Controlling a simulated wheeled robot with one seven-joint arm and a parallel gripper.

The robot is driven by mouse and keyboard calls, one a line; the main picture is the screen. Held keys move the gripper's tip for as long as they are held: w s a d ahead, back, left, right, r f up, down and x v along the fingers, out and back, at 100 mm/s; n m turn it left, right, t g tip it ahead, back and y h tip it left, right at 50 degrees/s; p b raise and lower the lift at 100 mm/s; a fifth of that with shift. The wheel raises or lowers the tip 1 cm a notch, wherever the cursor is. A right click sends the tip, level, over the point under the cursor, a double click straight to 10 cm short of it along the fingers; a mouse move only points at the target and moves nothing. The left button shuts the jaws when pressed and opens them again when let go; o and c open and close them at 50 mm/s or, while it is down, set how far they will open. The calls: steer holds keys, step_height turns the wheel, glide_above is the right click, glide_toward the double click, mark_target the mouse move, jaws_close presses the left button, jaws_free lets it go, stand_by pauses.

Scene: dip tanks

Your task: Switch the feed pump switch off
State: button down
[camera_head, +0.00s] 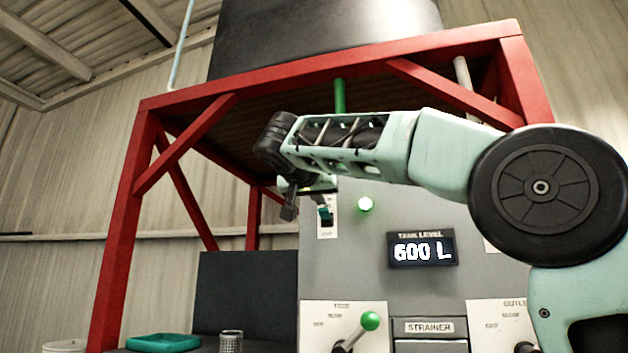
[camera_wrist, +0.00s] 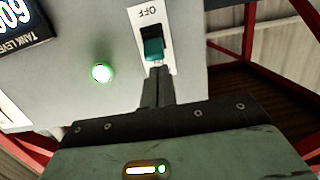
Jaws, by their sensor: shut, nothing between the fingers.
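The feed pump switch is a teal rocker or toggle (camera_wrist: 153,46) on a white plate on the grey panel, with the word OFF at one end of the plate in the wrist view. It also shows in the head view (camera_head: 325,214), partly behind my gripper. My gripper (camera_wrist: 157,72) is shut and empty, its fingertips right at the teal switch, touching or almost touching it; I cannot tell which. In the head view my gripper (camera_head: 288,212) is just left of the switch plate. A green lamp (camera_head: 365,204) beside the switch is lit, also in the wrist view (camera_wrist: 102,73).
The grey panel carries a tank level display (camera_head: 422,250) reading 600 L. Below are a green-knobbed lever (camera_head: 370,321) and a strainer label (camera_head: 430,327). A red frame (camera_head: 118,235) surrounds the panel.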

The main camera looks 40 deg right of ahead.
steer(key=shift+w+d+f, duration=0.1)
steer(key=shift+w+d, duration=0.15)
steer(key=shift+d, duration=0.1)
steer(key=shift+f, duration=0.1)
steer(key=shift+a+f+t+h+b, duration=0.15)
steer(key=shift+t+h+b, duration=0.3)
steer(key=shift+b, duration=0.8)
steer(key=shift+s+a+f+t+h+b, duration=0.2)
steer(key=shift+t+h+b, duration=0.4)
steer(key=shift+b, duration=1.4)
